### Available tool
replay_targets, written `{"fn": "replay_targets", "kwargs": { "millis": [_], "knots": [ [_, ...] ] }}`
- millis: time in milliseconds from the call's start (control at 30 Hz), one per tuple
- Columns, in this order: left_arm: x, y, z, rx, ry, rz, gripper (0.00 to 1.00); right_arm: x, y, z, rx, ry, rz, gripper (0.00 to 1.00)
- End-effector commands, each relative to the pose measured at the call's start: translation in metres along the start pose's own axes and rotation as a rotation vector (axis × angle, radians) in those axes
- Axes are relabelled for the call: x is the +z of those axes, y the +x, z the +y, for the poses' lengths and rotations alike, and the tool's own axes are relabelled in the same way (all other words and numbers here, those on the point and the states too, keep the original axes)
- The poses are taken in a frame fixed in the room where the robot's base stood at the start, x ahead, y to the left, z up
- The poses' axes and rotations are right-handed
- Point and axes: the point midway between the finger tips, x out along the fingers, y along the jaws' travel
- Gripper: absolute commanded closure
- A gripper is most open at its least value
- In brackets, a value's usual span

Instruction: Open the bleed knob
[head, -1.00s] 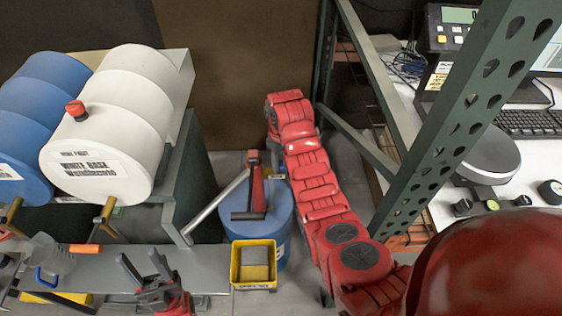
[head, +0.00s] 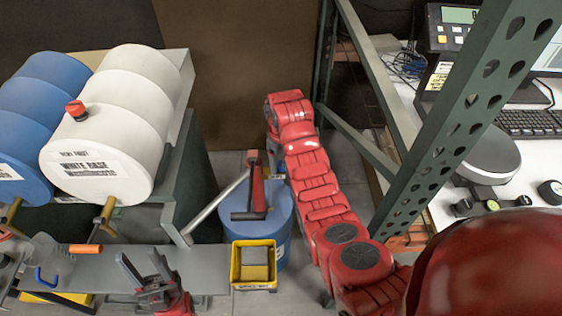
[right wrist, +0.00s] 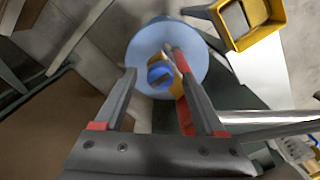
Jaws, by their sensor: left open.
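Nothing touches this knob. My left gripper (head: 143,262) is open and empty at the bottom, in front of the white drum and well below the knob. My right gripper (right wrist: 160,75) is open in the right wrist view. Its fingers point toward the upright blue drum (right wrist: 140,50), with a blue cap (right wrist: 159,74) framed between them; contact is not clear. The head view hides the right fingertips.
A red pump handle (head: 257,186) and grey pipe stand over the upright blue drum. A yellow bin (head: 238,275) hangs in front. A blue drum (head: 32,120) lies beside the white one. A grey shelf (head: 207,280) runs below. A green rack post (head: 440,150) stands right.

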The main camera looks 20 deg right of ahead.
Motion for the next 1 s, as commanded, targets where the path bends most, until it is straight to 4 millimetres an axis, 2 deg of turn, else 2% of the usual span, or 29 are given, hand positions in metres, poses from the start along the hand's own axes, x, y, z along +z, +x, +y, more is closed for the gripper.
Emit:
{"fn": "replay_targets", "kwargs": {
  "millis": [200, 333, 467, 700, 1000],
  "knots": [
    [0.000, 0.002, 0.000, 0.000, 0.000, 0.000, 0.50, 0.000, -0.002, 0.000, 0.000, 0.000, 0.000, 0.28],
    [-0.003, 0.015, -0.001, 0.000, 0.000, 0.000, 0.50, 0.000, -0.016, -0.001, 0.000, -0.001, -0.001, 0.28],
    [-0.007, 0.039, -0.002, 0.000, 0.000, 0.000, 0.50, 0.000, -0.043, 0.000, 0.001, -0.001, -0.001, 0.28],
    [-0.015, 0.086, -0.004, 0.000, 0.000, 0.000, 0.50, -0.002, -0.103, -0.001, 0.001, -0.002, 0.001, 0.28],
    [-0.017, 0.099, -0.005, 0.000, 0.000, 0.000, 0.50, -0.001, -0.148, -0.001, -0.001, 0.000, 0.000, 0.28]
  ]
}}
